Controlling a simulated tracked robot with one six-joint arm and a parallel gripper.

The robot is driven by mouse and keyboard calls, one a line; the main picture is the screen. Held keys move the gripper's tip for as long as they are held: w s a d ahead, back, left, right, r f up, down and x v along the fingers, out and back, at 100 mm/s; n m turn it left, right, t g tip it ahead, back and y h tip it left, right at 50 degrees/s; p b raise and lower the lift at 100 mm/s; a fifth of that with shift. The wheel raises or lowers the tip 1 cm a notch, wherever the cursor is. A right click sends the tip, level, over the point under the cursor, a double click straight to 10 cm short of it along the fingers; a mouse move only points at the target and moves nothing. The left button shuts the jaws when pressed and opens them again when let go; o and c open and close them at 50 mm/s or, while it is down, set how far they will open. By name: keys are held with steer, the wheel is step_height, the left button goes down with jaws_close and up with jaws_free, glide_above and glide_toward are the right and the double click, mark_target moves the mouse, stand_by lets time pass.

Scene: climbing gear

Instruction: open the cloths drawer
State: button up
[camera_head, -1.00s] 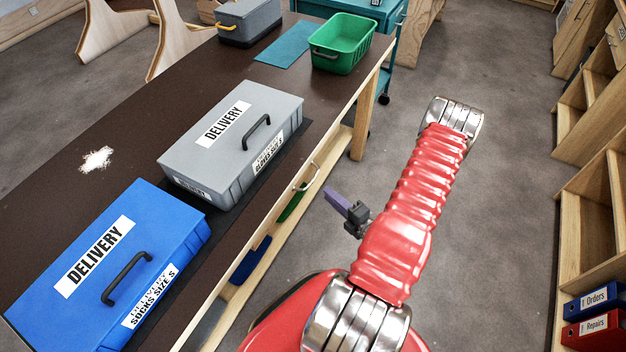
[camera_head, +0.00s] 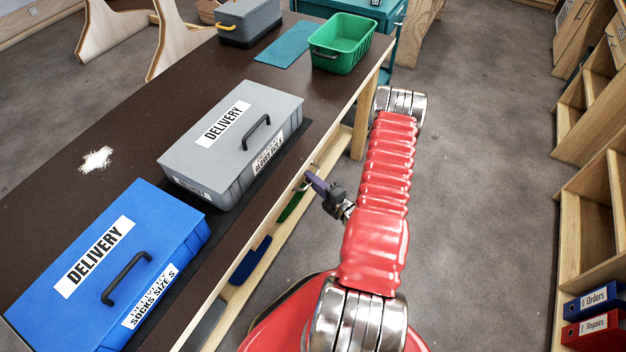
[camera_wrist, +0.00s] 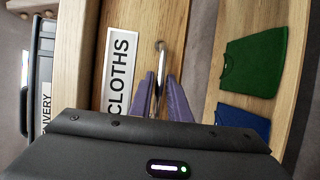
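The cloths drawer (camera_wrist: 190,45) is a light wooden front with a white CLOTHS label (camera_wrist: 121,62) in the wrist view. Its metal bar handle (camera_wrist: 160,52) stands out beside the label. My gripper (camera_wrist: 160,78) has purple fingers, one on each side of the handle, with gaps visible between fingers and bar. It looks open. In the head view my gripper (camera_head: 310,177) is at the front edge of the bench and hides most of the handle. The drawer front appears in line with the bench edge there; any small gap is hidden.
The dark bench (camera_head: 75,130) carries a grey delivery box (camera_head: 215,160), a blue delivery box (camera_head: 165,225) and a green bin (camera_head: 350,40). Green (camera_wrist: 250,65) and blue (camera_wrist: 245,118) shirt-shaped pieces lie on the wood below the drawer. Open floor (camera_head: 480,200) lies right of my arm.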

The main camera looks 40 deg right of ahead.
steer(key=shift+c, duration=0.3)
jaws_close()
steer(key=shift+f, duration=0.15)
stand_by(1.0)
steer(key=shift+d, duration=0.2)
steer(key=shift+a, duration=0.15)
steer(key=shift+s, duration=0.15)
